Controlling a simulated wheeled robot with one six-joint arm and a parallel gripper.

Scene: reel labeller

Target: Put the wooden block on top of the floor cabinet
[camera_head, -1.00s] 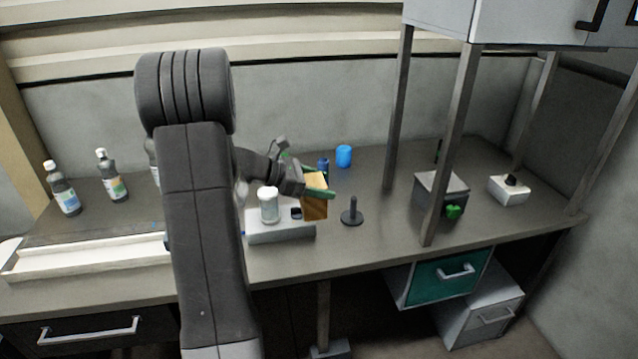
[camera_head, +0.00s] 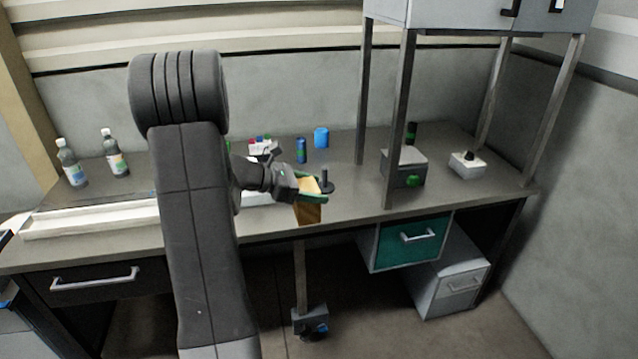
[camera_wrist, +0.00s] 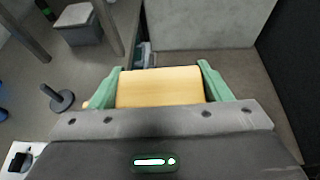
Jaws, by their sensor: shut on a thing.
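The wooden block (camera_head: 309,213) is held in my gripper (camera_head: 312,194), just in front of the desk's front edge in the head view. In the wrist view the light-wood block (camera_wrist: 160,87) sits between the two green fingers of my gripper (camera_wrist: 160,78), which are shut on it. The floor cabinet (camera_head: 452,285) is a pale grey unit standing on the floor under the desk's right part, to the right of and below my gripper. Part of its top is hidden by the teal drawer.
The teal drawer (camera_head: 408,241) hangs under the desk (camera_head: 345,200), beside the floor cabinet. A dark peg stand (camera_head: 326,182) is close behind the block. Shelf posts (camera_head: 401,120), a grey box (camera_head: 403,167) and a white switch box (camera_head: 467,165) stand on the desk's right. Floor is open in front.

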